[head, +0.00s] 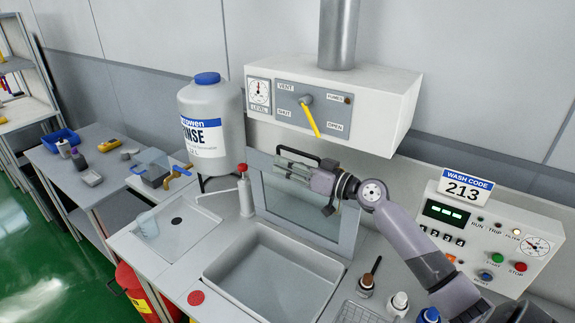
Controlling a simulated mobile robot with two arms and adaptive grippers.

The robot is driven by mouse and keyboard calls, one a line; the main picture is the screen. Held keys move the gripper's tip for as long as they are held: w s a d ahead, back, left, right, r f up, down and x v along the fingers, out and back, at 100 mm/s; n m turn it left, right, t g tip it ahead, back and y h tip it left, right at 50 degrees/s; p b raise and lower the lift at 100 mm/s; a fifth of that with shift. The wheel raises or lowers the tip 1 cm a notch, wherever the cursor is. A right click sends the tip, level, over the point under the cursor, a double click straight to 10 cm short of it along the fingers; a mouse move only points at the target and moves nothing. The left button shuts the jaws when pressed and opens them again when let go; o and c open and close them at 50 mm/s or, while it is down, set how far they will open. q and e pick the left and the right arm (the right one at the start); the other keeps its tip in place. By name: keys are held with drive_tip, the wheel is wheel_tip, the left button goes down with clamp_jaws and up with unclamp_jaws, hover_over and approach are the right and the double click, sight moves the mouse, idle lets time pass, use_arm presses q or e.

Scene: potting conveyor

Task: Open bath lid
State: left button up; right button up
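The bath lid (301,215), a framed see-through panel, stands upright at the back of the bath (270,278), leaving the basin uncovered. A black handle (299,152) shows at the lid's top edge. My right gripper (282,166) reaches from the right across the lid's top, at the handle. Its fingers overlap the handle in this view, so I cannot tell whether they grip it. My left gripper is out of view.
A vent box (392,108) with a yellow lever (310,118) hangs above. A white rinse tank (212,120) and red-topped tap (245,190) stand left. Small bottles (398,303) and a control panel (480,240) are right. A red bin (137,290) stands below left.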

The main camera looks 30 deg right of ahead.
clamp_jaws()
drive_tip(key=shift+c, duration=1.8)
unclamp_jaws()
drive_tip(key=o, duration=0.6)
drive_tip(key=v, duration=1.2)
